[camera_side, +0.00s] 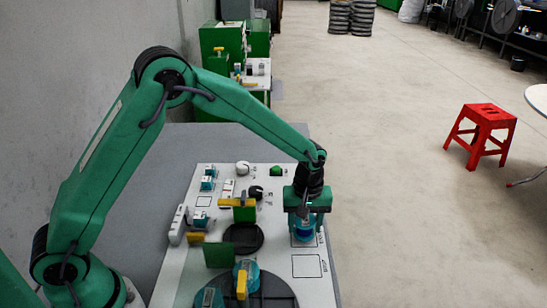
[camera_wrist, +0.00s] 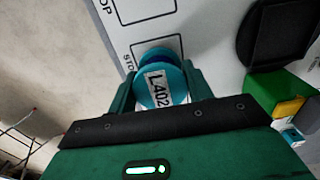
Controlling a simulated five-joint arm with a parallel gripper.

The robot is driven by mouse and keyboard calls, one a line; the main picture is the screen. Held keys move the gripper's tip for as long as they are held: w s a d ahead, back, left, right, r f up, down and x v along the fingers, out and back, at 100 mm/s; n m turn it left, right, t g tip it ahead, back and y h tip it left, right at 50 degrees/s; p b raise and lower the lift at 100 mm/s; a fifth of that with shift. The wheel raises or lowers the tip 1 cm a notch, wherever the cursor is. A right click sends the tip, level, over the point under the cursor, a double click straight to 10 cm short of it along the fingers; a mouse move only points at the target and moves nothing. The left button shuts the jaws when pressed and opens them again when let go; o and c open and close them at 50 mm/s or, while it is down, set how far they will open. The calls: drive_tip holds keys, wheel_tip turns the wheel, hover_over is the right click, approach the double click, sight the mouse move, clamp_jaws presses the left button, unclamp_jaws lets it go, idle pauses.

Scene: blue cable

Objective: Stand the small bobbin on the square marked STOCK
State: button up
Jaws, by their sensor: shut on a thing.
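My gripper (camera_side: 304,218) points down at the right side of the white board and is shut on a small teal and blue bobbin (camera_side: 303,236). In the wrist view the bobbin (camera_wrist: 162,84) sits upright between the two fingers, with a white label reading L402 on its top. It is over an outlined square (camera_wrist: 158,46) whose lettering starts "STO"; the bobbin and gripper cover the rest. I cannot tell whether the bobbin's bottom touches the board.
Another outlined square (camera_side: 306,266), empty, lies beside it; its lettering ends in "OP" in the wrist view. A black disc (camera_side: 243,238), a green upright plate (camera_side: 219,255) and a large dark turntable (camera_side: 270,290) with teal bobbins stand to the left. The floor to the right is lower.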

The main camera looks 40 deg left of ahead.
drive_tip(key=shift+f, duration=0.5)
drive_tip(key=shift+f, duration=0.15)
drive_tip(key=o, duration=1.1)
wheel_tip(320, 180, up, 12)
drive_tip(key=shift+r, duration=0.1)
drive_tip(key=shift+r, duration=0.15)
idle(0.3)
